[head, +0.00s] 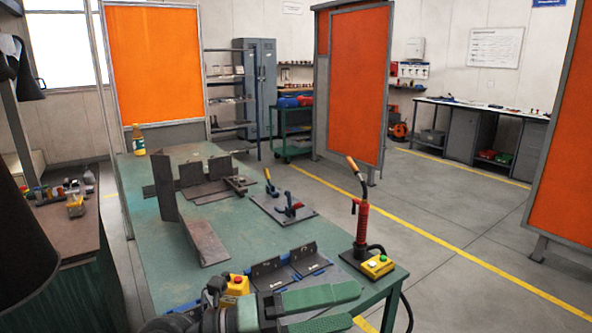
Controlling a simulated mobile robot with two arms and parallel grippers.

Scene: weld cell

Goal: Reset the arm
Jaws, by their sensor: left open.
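My left gripper (355,306) shows at the bottom centre of the head view, with two long green fingers pointing right. The fingers are apart with nothing between them, so it is open. It is over the near end of the green worktable (165,262), in front of dark angled plates (270,272) with blue parts. The lower finger is partly cut off by the picture's bottom edge. My right gripper is not in view.
A torch with a red grip (362,222) stands upright beside a yellow box with a green button (377,267) at the table's right corner. A yellow box with a red button (237,285) is near my gripper. Toggle clamps (289,208) and steel plates (205,242) stand farther back.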

